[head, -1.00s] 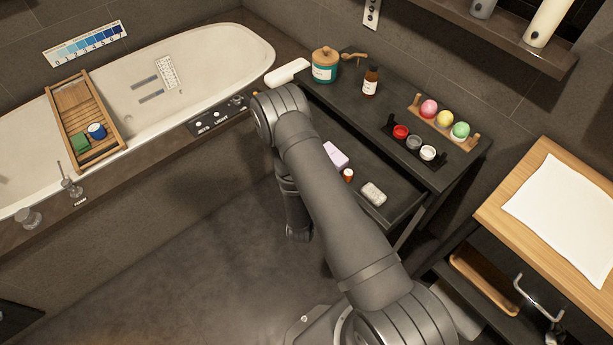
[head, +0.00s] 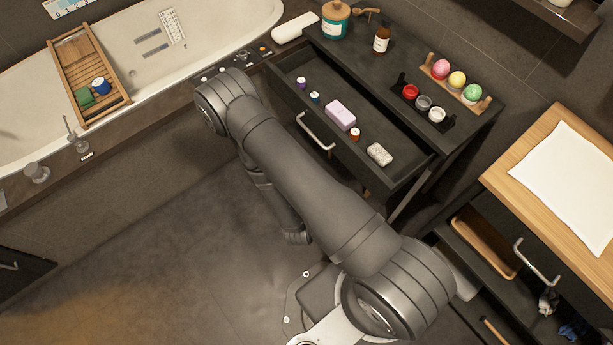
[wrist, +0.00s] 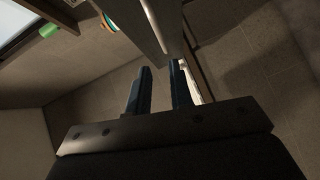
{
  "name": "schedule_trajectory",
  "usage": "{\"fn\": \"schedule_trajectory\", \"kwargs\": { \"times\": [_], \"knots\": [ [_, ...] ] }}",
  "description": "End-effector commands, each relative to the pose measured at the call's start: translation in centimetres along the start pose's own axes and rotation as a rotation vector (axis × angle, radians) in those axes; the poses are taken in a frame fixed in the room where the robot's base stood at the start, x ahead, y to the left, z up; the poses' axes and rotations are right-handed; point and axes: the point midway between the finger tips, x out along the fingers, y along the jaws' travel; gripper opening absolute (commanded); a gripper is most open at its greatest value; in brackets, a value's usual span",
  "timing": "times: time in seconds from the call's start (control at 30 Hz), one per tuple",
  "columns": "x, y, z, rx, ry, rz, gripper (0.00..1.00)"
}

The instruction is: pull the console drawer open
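The dark console drawer (head: 362,158) stands pulled out from under the console top (head: 345,62) in the head view, its inside exposed. Its silver bar handle (head: 315,131) shows on the front, with no gripper on it in that view. Inside lie a pink soap bar (head: 341,114), a grey stone-like bar (head: 379,154) and several small bottles (head: 315,97). My gripper (wrist: 160,82) shows in the wrist view with its two dark fingers apart and nothing clearly between them. A panel edge lies just beyond the fingertips. In the head view my arm hides the gripper.
The bathtub (head: 215,38) with a wooden tray (head: 72,62) is at the upper left. Bottles and colored balls (head: 457,80) stand on the console. A wooden-topped cabinet (head: 535,120) with open drawers is at the right. The floor (head: 170,240) at the lower left is clear.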

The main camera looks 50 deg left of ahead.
Motion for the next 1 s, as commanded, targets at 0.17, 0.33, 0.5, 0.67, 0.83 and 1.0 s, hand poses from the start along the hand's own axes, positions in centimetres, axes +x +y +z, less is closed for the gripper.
{"fn": "schedule_trajectory", "kwargs": {
  "times": [0.17,0.33,0.5,0.67,0.83,1.0],
  "knots": [
    [-2.1,-0.1,-0.1,-0.001,0.004,-0.002,0.20],
    [-3.1,0.0,0.0,0.000,0.001,0.000,0.20],
    [-3.4,0.0,0.0,0.000,0.000,0.001,0.20],
    [-3.4,0.0,0.0,0.000,0.000,0.001,0.20],
    [-3.4,0.0,0.0,0.000,0.000,0.001,0.20],
    [-3.4,0.0,0.0,0.000,0.000,0.001,0.20]
  ]
}}
